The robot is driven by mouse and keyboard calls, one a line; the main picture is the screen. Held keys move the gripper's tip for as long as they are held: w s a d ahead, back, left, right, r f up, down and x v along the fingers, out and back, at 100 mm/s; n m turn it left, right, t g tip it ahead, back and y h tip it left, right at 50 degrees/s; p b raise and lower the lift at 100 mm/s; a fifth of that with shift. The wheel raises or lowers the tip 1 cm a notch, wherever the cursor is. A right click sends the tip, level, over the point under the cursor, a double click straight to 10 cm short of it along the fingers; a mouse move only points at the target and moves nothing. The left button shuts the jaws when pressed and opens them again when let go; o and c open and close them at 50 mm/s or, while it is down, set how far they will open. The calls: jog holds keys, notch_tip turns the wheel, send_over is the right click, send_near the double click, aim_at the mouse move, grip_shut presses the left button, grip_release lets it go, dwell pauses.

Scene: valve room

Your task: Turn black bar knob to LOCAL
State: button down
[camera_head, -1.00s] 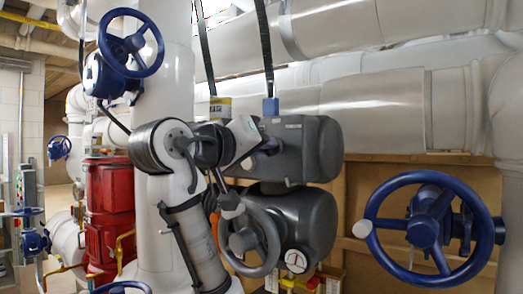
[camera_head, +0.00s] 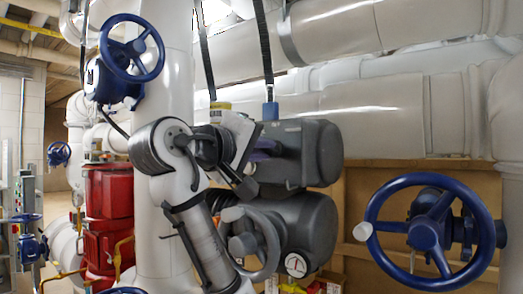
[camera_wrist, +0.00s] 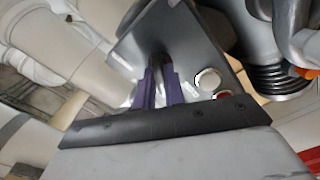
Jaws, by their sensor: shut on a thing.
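My gripper (camera_wrist: 158,75) has purple fingers that are close together on the black bar knob (camera_wrist: 160,57), which is mostly hidden between the fingertips. The knob sits on a grey panel face (camera_wrist: 190,50) that looks tilted in the wrist view. In the head view my gripper (camera_head: 264,149) reaches to the near face of the upper dark grey actuator housing (camera_head: 300,150). My wrist and gripper body cover the knob there. Its markings, including LOCAL, cannot be read in either view.
A round pale button (camera_wrist: 208,80) and a red one (camera_wrist: 224,95) sit beside the fingers. A grey handwheel (camera_head: 262,240) is just below my arm. A blue handwheel (camera_head: 427,232) stands at right, another (camera_head: 132,48) at upper left. Red equipment (camera_head: 109,195) is at left.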

jog(key=c, duration=1.5)
grip_release()
jog(key=b+v, duration=0.5)
jog(key=v, duration=0.9)
jog(key=shift+b, duration=0.4)
